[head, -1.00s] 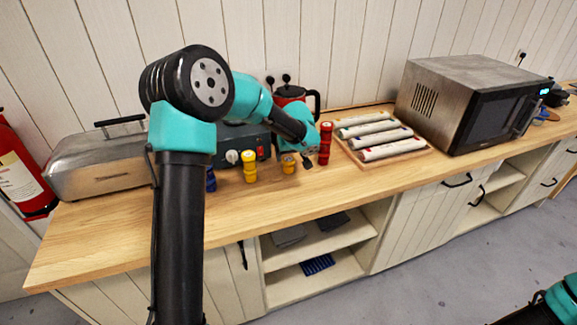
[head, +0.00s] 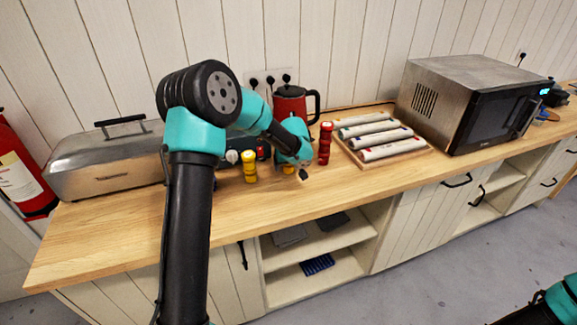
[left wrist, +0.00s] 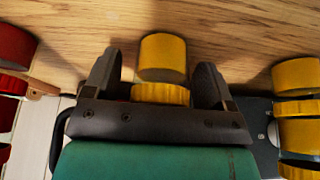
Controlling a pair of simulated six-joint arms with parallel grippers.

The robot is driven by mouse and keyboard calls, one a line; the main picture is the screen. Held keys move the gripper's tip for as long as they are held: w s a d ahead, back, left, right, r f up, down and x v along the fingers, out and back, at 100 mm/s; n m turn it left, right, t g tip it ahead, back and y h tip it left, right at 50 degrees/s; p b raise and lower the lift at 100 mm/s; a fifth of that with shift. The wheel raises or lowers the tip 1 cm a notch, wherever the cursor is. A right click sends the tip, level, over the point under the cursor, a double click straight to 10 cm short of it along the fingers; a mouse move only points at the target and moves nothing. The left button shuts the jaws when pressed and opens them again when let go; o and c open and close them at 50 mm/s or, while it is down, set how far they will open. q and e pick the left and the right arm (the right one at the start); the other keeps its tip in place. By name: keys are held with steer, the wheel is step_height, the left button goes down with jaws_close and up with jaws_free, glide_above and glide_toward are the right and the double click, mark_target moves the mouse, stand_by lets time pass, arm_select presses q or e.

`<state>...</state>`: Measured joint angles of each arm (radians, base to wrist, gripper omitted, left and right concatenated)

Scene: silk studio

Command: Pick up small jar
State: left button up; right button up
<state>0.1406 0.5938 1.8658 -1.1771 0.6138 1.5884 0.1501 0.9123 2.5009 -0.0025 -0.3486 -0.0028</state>
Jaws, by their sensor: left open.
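The small jar is short and yellow, with a ridged band. In the left wrist view the small jar (left wrist: 163,55) stands between the two dark fingers of my left gripper (left wrist: 158,68), with a gap visible on each side. In the head view my left gripper (head: 302,172) is low over the counter, and only a sliver of the small jar (head: 287,169) shows beside it. My left gripper is open and holds nothing. My right gripper is outside the frames.
A taller yellow jar (head: 249,167) stands left of the small jar, and a tall red jar (head: 325,143) stands right of it. Behind are a red kettle (head: 289,105) and a metal appliance (head: 105,163). A wooden tray (head: 428,149) holds several white rolls. The front counter strip (head: 130,230) is clear.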

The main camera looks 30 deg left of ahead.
arm_select(q)
steer(key=shift+c, duration=0.4)
steer(key=c, duration=0.9)
steer(key=shift+r, duration=0.1)
steer(key=shift+c, duration=0.2)
steer(key=shift+r, duration=1.8)
steer(key=s+d, duration=0.2)
steer(key=s, duration=0.2)
steer(key=s+d, duration=0.3)
steer(key=s, duration=0.2)
steer(key=s+d+r, duration=0.1)
steer(key=s+d, duration=0.2)
steer(key=s, duration=0.1)
steer(key=shift+s+d+r, duration=0.1)
steer(key=shift+s+d, duration=0.1)
steer(key=shift+s, duration=0.1)
steer(key=shift+a, duration=0.1)
